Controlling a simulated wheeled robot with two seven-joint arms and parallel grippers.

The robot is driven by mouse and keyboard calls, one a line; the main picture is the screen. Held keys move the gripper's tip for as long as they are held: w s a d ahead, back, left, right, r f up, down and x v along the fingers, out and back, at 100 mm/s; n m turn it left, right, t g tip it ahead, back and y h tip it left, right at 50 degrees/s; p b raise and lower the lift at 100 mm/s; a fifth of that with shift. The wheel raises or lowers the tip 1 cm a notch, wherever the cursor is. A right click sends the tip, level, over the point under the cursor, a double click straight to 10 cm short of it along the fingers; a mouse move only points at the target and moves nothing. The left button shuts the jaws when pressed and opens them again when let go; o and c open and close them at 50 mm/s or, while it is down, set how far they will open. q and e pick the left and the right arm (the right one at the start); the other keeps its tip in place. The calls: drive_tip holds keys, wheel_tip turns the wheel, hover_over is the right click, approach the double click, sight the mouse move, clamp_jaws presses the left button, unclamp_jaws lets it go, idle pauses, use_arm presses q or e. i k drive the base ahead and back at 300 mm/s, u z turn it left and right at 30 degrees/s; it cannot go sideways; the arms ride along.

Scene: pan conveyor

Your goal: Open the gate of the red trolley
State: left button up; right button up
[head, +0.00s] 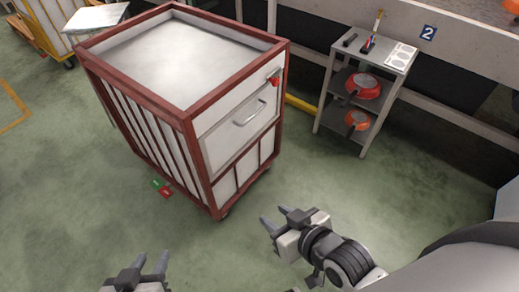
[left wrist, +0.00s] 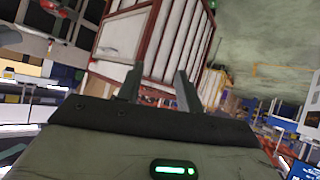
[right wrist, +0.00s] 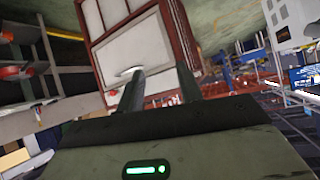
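The red trolley (head: 185,95) stands ahead of me, a red frame with white panels and an empty-looking white top. Its front gate (head: 238,120) is a white panel with a silver handle (head: 249,113) and a red latch (head: 274,78) near the upper right corner. The gate appears closed. My left gripper (head: 152,262) is low in the head view, open and empty, apart from the trolley. My right gripper (head: 274,216) is open and empty, in front of and below the gate. The gate also shows in the right wrist view (right wrist: 135,55), with the handle partly behind a finger.
A grey shelf rack (head: 340,118) with red pans stands right of the trolley, by a rail marked 2. A small green and red item (head: 163,188) lies at the trolley's left base. A yellow trolley (head: 45,30) is at the far left. Green floor before the trolley is clear.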

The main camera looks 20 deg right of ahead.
sight(224, 142)
drive_tip(key=z, duration=1.45)
drive_tip(key=i, duration=1.05)
drive_tip(key=u, duration=1.5)
drive_tip(key=k, duration=0.45)
drive_tip(key=u, duration=0.4)
drive_tip(key=i, duration=0.4)
drive_tip(key=z, duration=0.05)
